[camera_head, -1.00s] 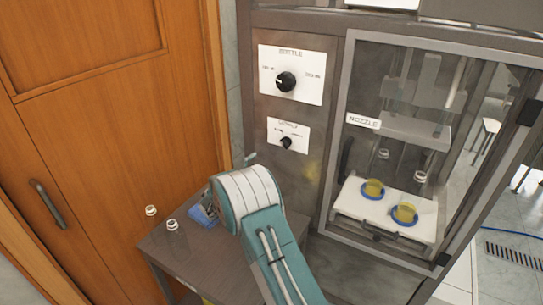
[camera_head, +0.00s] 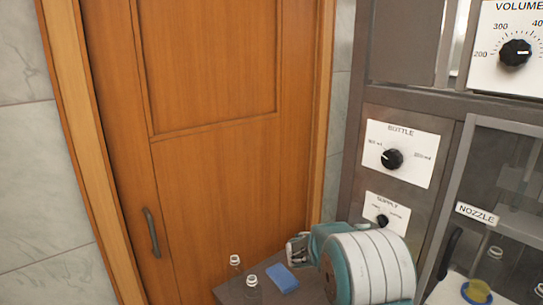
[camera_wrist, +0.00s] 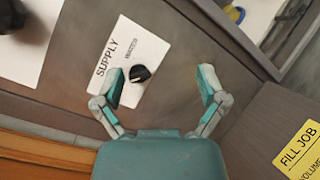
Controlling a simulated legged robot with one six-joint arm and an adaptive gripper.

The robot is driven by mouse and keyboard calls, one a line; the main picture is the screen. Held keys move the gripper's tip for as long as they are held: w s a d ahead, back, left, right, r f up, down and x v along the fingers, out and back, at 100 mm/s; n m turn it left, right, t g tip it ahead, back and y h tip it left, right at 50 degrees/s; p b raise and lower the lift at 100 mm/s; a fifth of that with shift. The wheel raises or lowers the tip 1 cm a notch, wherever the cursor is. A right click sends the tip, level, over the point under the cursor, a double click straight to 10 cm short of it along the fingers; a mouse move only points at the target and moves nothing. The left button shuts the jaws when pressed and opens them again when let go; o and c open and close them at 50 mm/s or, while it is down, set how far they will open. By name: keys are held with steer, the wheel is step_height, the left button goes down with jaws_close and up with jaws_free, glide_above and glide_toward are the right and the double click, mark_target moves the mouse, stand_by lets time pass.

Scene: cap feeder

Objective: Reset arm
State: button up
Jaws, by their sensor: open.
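My gripper (camera_wrist: 160,88) is open and empty in the wrist view, its two teal-padded fingers spread apart in front of the machine's grey panel. The white SUPPLY plate (camera_wrist: 130,62) with its black knob (camera_wrist: 139,73) shows just beyond the left finger; I cannot tell whether the finger touches it. In the head view my gripper (camera_head: 298,246) is partly hidden by my own wrist, low and left of the SUPPLY knob (camera_head: 383,220).
Two clear bottles (camera_head: 252,287) and a blue object (camera_head: 282,278) are on the small dark table (camera_head: 228,294). The BOTTLE knob (camera_head: 392,159) and VOLUME knob (camera_head: 515,52) are on the machine. A glass NOZZLE cabinet (camera_head: 478,213) is at right. A wooden door (camera_head: 215,140) stands at left.

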steer(key=s+r+m+g+y, duration=0.1)
steer(key=s+r+m+y, duration=0.25)
steer(key=s, duration=0.55)
steer(key=s+r+m+g+y, duration=0.2)
steer(key=s+y, duration=0.3)
steer(key=s, duration=0.4)
steer(key=s+a+m+t+y, duration=0.4)
steer(key=s+a+y, duration=0.5)
steer(key=s, duration=0.7)
steer(key=shift+a+r+t, duration=0.15)
steer(key=shift+a+t, duration=0.45)
steer(key=shift+a, duration=1.05)
steer(key=shift+s, duration=0.1)
